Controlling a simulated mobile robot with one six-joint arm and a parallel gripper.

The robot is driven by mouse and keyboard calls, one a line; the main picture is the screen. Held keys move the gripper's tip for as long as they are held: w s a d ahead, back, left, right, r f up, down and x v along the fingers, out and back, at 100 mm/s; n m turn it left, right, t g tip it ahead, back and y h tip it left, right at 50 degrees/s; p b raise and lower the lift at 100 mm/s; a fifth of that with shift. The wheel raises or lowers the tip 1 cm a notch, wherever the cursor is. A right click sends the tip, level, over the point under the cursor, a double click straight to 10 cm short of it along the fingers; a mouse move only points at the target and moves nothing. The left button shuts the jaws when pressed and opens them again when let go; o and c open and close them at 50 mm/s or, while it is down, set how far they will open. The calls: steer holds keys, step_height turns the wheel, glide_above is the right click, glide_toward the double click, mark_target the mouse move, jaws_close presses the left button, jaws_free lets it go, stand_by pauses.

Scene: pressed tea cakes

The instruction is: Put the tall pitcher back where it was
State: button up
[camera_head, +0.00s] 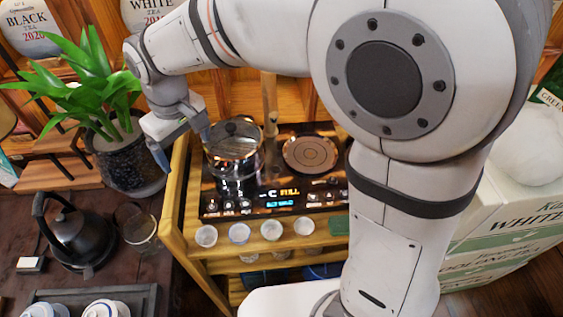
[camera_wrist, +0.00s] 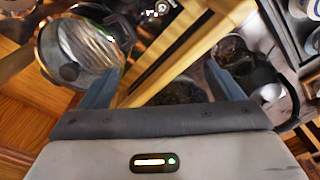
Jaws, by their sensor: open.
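A clear glass vessel (camera_head: 137,228), which may be the tall pitcher, stands on the dark table (camera_head: 165,285) beside the black kettle (camera_head: 75,235). A glass pot (camera_head: 235,150) with a lid stands on the black stove top (camera_head: 290,200); it also shows at upper left in the wrist view (camera_wrist: 82,45). My gripper (camera_head: 182,143) is open, above the wooden stand's left edge, between the glass pot and the plant. In the wrist view, the space between its fingers (camera_wrist: 165,88) holds no gripped object. I cannot tell for certain which vessel is the tall pitcher.
A potted plant (camera_head: 125,155) stands close left of my gripper. Several small white cups (camera_head: 239,233) line the stand's front ledge. A round burner (camera_head: 310,153) beside the glass pot is bare. A dark tray (camera_head: 140,297) with white lidded cups sits at the front left.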

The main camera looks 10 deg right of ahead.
steer(key=s+d+r+m+t, duration=0.15)
steer(key=d+m, duration=0.35)
steer(key=d, duration=1.3)
steer(key=s+d+f+m, duration=0.2)
steer(key=s+d+m, duration=0.2)
steer(key=s+d, duration=0.3)
steer(key=d, duration=0.4)
steer(key=shift+s+f+h, duration=0.2)
steer(key=shift+s+h, duration=0.1)
steer(key=shift+s, duration=0.1)
steer(key=shift+t, duration=0.25)
